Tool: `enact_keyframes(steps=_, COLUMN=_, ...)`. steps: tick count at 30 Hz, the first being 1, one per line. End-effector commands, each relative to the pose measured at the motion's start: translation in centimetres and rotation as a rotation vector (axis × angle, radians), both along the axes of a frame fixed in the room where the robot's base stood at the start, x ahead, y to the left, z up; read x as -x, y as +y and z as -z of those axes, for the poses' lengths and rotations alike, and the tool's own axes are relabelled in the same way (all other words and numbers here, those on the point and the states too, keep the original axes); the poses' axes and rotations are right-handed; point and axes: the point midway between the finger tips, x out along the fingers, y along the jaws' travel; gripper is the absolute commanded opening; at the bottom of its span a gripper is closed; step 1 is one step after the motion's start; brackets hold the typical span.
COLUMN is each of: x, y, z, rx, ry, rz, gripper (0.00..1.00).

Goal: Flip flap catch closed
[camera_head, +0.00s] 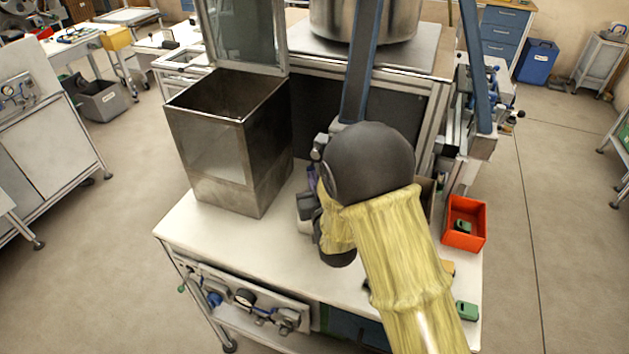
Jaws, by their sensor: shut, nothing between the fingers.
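My arm, in a yellow sleeve with black joints, crosses the middle of the camera view over the white bench (190,228). My gripper cannot be made out; the arm appears to hide it. Small grey and dark parts (306,206) show just left of the arm, and I cannot tell whether they belong to a device or to my wrist. I cannot pick out a flap catch. A tall metal box (215,150) stands open on the bench to the left, with a framed clear panel (243,32) upright at its back edge.
A red bin (465,238) with a green part inside sits at the bench's right edge. Another green part (466,311) lies in front of it. A large steel pot (365,18) stands at the back. Blue uprights rise behind my arm. The bench's front left is clear.

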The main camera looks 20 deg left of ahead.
Motion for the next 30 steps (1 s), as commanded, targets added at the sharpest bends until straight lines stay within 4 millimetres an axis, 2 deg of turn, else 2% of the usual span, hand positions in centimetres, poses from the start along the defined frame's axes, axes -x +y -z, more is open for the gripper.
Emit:
enact_keyframes(steps=17, x=0.0, y=0.5, z=0.1, rx=-0.001, ry=-0.002, rz=0.0, gripper=0.0)
enact_keyframes(steps=30, x=-0.2, y=2.0, z=0.3, rx=-0.002, ry=-0.002, rz=0.001, gripper=0.0)
